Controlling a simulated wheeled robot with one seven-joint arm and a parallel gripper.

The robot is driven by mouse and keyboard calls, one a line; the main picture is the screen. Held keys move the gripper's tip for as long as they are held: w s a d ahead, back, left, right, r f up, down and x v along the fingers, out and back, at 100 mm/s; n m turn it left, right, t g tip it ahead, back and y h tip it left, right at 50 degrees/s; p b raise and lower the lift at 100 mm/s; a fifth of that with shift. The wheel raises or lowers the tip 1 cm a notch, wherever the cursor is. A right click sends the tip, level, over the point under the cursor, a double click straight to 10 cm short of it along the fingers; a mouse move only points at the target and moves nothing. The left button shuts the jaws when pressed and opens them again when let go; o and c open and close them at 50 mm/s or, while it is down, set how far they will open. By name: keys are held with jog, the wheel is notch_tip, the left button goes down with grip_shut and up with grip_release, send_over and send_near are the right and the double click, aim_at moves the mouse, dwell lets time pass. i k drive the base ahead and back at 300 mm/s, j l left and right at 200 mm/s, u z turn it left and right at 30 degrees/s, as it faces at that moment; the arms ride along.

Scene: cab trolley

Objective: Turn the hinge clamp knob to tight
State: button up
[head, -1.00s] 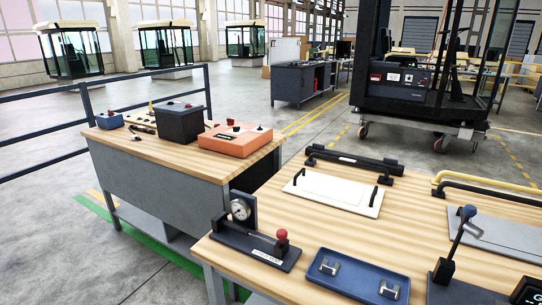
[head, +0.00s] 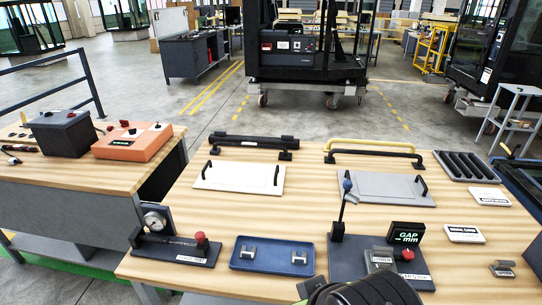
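Two red knobs show on the near wooden bench in the head view. One red knob (head: 201,238) stands on a dark base (head: 175,251) with a round dial gauge (head: 153,220). The other red knob (head: 407,254) sits on a grey block at the right end of a dark fixture plate (head: 345,257), beside a "GAP mm" display (head: 405,233) and an upright lever (head: 343,205). The small labels are too blurred to read, so I cannot tell which knob is the hinge clamp's. A dark part of my arm shows at the bottom edge; my gripper's fingers do not show.
A blue tray (head: 244,264) with two metal brackets lies between the fixtures. Behind are a white panel (head: 215,177), a grey panel (head: 375,187), and black and yellow handles. A slotted dark tray (head: 468,166) is at right. A second bench (head: 60,203) stands left.

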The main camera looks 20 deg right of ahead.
aim_at(408, 255)
jog(key=l+z, duration=0.1)
jog(key=z, duration=0.9)
jog(key=i+l+z, duration=0.1)
jog(key=z, duration=0.35)
